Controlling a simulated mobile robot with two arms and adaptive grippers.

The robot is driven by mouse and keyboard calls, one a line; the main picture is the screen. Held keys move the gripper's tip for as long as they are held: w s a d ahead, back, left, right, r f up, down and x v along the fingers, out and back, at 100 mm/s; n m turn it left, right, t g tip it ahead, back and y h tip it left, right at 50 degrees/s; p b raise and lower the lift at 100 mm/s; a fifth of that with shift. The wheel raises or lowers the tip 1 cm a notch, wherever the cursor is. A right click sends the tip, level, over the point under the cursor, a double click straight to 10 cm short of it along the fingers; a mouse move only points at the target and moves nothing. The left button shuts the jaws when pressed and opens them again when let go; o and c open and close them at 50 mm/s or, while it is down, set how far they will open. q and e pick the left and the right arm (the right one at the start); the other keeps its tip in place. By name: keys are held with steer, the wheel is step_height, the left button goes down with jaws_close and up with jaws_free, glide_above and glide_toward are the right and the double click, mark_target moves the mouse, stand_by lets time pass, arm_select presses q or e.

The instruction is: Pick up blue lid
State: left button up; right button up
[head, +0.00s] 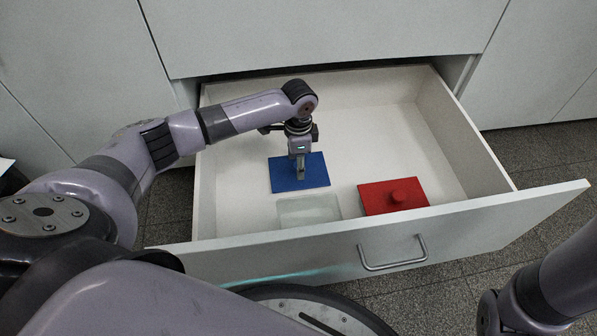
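The blue lid (316,175) is a flat blue rectangle inside the open white drawer (241,209), left of its middle. My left gripper (300,176) points down at the middle of the blue lid, and its fingers hide the lid's centre. I cannot tell whether the fingers are closed on a knob there or only touch or hover above it. The lid appears to lie flat. My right gripper is not in view; only part of my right arm shows at the lower right.
A red lid (376,203) with a round knob lies at the drawer's front right. A clear, pale container (309,210) sits in front of the blue lid. The drawer's back and right floor are free. Its front panel has a metal handle (392,262).

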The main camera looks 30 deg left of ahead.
arm_select(q)
steer(key=c, duration=1.2)
jaws_close()
steer(key=shift+r, duration=0.1)
